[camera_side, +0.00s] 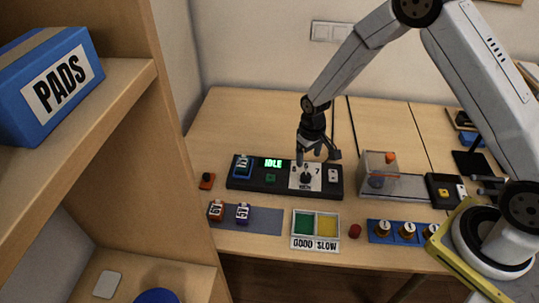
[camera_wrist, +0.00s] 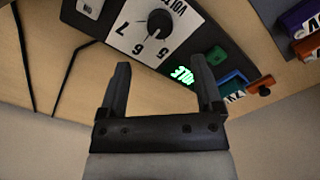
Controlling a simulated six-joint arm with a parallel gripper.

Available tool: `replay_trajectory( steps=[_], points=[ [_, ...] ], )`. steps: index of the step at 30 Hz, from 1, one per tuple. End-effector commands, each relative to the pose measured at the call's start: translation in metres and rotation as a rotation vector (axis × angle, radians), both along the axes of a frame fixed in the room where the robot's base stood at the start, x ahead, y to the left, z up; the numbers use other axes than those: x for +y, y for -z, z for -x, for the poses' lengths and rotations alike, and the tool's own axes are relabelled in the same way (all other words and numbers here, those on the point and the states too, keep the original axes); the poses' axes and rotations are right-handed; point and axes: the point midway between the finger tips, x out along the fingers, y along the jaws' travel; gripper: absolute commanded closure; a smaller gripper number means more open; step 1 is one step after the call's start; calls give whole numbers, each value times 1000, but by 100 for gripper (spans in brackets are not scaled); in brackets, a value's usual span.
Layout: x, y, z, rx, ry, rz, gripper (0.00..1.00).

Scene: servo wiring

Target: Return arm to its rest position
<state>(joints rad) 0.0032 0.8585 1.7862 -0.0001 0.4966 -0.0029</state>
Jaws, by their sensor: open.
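My gripper (camera_side: 318,150) is above the black control panel (camera_side: 266,188), near its voltage dial (camera_side: 305,177). In the wrist view, the two fingers of my gripper (camera_wrist: 161,90) are spread apart with nothing between them. The dial (camera_wrist: 158,24) on its white numbered plate lies beyond the fingertips there. The panel's green display reads IDLE in the side view (camera_side: 273,163). It also shows in the wrist view (camera_wrist: 183,76), partly beside the right finger. My arm reaches in from the right and is bent high over the table.
A clear box (camera_side: 380,172) with an orange top part stands right of the panel. A green and yellow tray (camera_side: 316,230), a red knob (camera_side: 355,231) and a blue rack (camera_side: 400,232) lie in front. A blue mat (camera_side: 262,221) holds small labelled blocks. A wooden shelf stands left.

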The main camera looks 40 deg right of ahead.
Motion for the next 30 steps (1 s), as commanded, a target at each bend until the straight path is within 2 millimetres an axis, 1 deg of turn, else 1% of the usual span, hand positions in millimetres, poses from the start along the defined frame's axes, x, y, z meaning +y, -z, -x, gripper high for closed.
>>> replay_trajectory(
  steps=[8,13,20,24,30],
  points=[
    [0,-2,1,-2,0,0,16],
    [0,-16,6,-16,0,0,16],
    [0,-52,26,-55,0,0,16],
    [1,-76,44,-83,0,0,16],
    [1,-106,73,-125,0,0,16]
  ],
)
